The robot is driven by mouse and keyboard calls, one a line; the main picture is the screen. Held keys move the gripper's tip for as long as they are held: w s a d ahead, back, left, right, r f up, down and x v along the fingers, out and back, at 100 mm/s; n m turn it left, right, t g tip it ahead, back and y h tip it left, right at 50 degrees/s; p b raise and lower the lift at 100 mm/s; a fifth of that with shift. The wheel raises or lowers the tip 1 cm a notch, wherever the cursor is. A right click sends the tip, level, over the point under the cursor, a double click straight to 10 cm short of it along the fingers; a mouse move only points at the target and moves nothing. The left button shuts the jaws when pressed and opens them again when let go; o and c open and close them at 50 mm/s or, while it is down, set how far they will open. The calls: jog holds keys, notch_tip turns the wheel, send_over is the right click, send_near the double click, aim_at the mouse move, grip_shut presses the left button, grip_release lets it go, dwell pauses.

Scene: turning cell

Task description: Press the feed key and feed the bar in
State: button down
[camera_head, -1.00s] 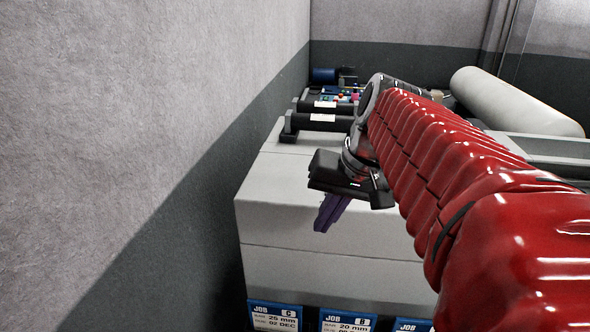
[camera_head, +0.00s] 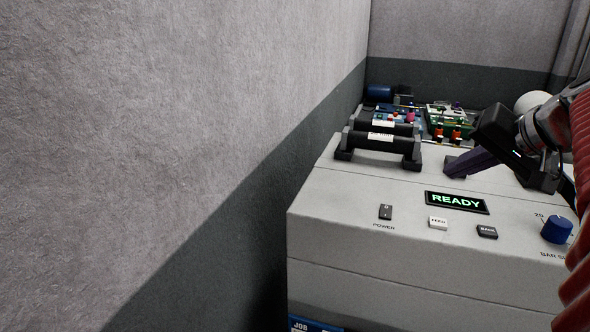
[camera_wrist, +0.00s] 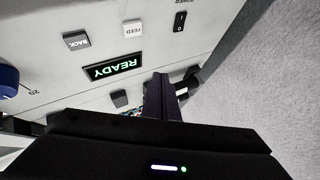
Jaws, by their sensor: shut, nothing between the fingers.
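The white feed key (camera_head: 438,222) is on the sloping grey panel, below the lit green READY display (camera_head: 457,202). The key also shows upside down in the wrist view (camera_wrist: 133,28), with the display (camera_wrist: 115,67) between it and my fingers. My gripper (camera_head: 455,168) is shut and empty, its purple fingers behind and above the display in the head view. They appear apart from the feed key. The fingers also show in the wrist view (camera_wrist: 161,82). I cannot make out the bar in either view.
The dark BACK key (camera_head: 487,232) is right of the feed key; the power switch (camera_head: 385,212) is to its left. A blue knob (camera_head: 557,230) is further right, partly beside my red arm. Black handles (camera_head: 380,145) stand behind the panel. A wall rises on the left.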

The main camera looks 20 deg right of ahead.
jog(key=shift+f, duration=0.15)
send_over(442, 225)
jog(key=shift+f, duration=4.25)
